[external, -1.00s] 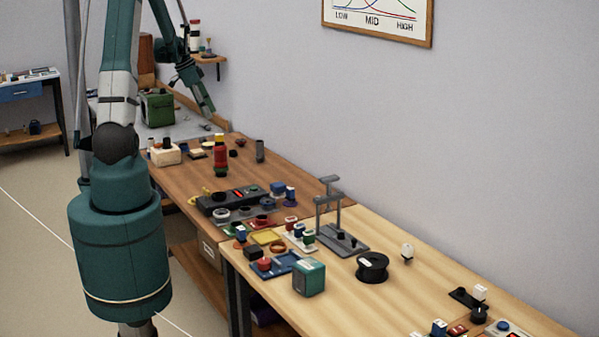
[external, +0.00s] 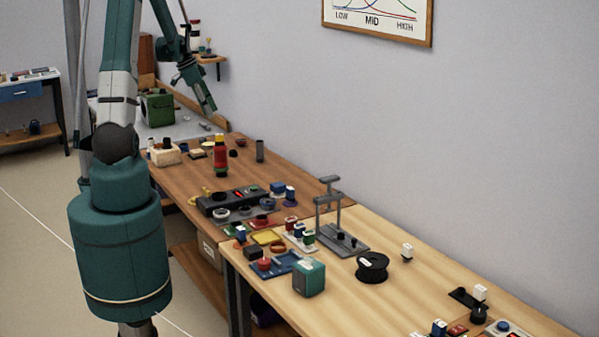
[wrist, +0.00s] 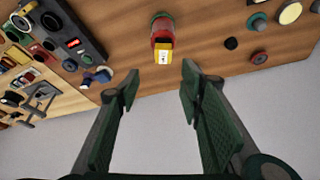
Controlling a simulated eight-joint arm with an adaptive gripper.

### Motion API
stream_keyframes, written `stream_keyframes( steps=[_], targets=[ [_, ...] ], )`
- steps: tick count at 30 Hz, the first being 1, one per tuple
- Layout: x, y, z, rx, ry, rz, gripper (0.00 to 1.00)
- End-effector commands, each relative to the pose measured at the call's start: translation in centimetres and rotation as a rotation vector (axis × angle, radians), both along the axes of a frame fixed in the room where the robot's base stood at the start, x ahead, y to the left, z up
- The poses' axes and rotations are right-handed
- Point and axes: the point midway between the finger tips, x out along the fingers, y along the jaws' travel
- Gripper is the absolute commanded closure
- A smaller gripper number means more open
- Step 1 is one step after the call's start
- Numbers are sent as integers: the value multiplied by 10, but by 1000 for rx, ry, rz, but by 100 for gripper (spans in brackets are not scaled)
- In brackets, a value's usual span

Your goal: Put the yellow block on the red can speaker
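The yellow block (external: 219,138) sits on top of the red can speaker (external: 220,155), which stands upright on the brown table. In the wrist view the yellow block (wrist: 163,55) shows a pale face with a dark mark, at the end of the red can speaker (wrist: 161,29). A green part shows at the can's other end. My gripper (wrist: 160,82) is open, with clear space between its fingers and nothing held. The block appears beyond the fingertips, in line with the gap. In the external view my gripper (external: 209,104) is above and behind the can, near the wall.
A dark cylinder (external: 259,150) stands right of the can. A black panel (external: 228,202) with a red light lies nearer. A cream box (external: 165,154) and green box (external: 157,107) are at the left. Bare wood surrounds the can's right side.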

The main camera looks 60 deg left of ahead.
Motion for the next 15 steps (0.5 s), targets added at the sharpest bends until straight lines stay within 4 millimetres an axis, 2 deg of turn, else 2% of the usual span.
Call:
stream_keyframes(
  steps=[5,15],
  targets=[
    [11,-29,18,7,8,16,63],
    [34,-119,66,27,21,79,63]
  ],
)
